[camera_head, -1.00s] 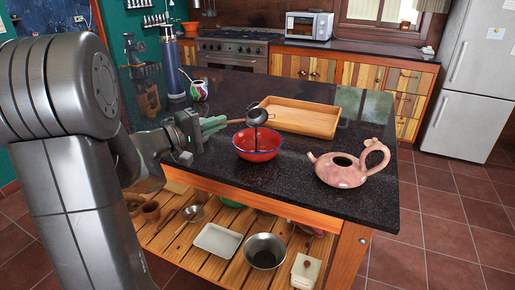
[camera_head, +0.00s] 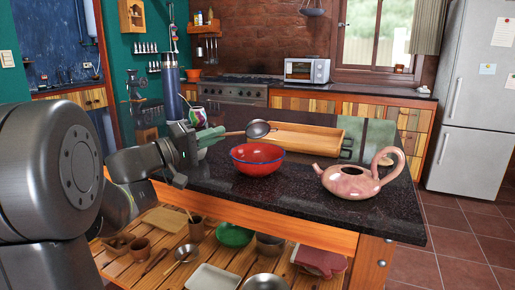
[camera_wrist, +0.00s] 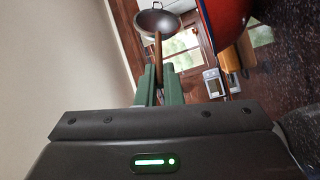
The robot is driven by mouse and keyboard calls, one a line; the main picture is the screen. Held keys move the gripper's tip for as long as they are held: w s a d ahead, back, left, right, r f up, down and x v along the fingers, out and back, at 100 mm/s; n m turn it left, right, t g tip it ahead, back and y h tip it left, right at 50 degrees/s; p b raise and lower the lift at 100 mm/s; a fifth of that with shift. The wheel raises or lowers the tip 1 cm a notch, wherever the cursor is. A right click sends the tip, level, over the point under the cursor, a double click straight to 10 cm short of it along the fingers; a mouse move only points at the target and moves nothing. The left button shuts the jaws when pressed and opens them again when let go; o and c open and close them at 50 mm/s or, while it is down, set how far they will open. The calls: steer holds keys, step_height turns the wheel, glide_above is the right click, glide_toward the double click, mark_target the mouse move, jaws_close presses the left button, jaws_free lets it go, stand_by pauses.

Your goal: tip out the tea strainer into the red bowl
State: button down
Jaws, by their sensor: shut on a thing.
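My gripper (camera_head: 210,136) has green fingers shut on the wooden handle of the tea strainer (camera_head: 258,129). The strainer's dark round cup is held up, at the far side of the red bowl (camera_head: 257,165) in the picture; I cannot tell whether it is directly over the bowl. The red bowl stands upright on the dark counter, and its contents cannot be made out. In the wrist view, the strainer cup (camera_wrist: 158,22) extends beyond the green fingers (camera_wrist: 160,86). Part of the red bowl (camera_wrist: 229,22) shows at the upper right there.
A wooden tray (camera_head: 300,142) lies behind the bowl. A pink teapot (camera_head: 352,182) stands to its right, near the counter edge. A patterned cup (camera_head: 197,117) and a tall blue cylinder (camera_head: 171,88) stand at the back left. Counter (camera_head: 310,212) in front of the bowl is clear.

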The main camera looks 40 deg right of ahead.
steer(key=p, duration=0.2)
steer(key=n+p, duration=0.1)
steer(key=p, duration=0.1)
steer(key=n+p, duration=0.1)
steer(key=p, duration=0.1)
steer(key=shift+w+d+r+t+y, duration=0.15)
steer(key=shift+w+r+t+y, duration=0.15)
steer(key=shift+t+y, duration=0.1)
steer(key=n+p, duration=0.1)
steer(key=p, duration=0.2)
steer(key=shift+r, duration=0.15)
steer(key=n+p, duration=0.1)
steer(key=p, duration=0.2)
steer(key=n+p, duration=0.1)
steer(key=p, duration=0.3)
steer(key=shift+w+d+r+y, duration=0.1)
steer(key=shift+w+d+y, duration=0.05)
steer(key=shift+w+y, duration=0.2)
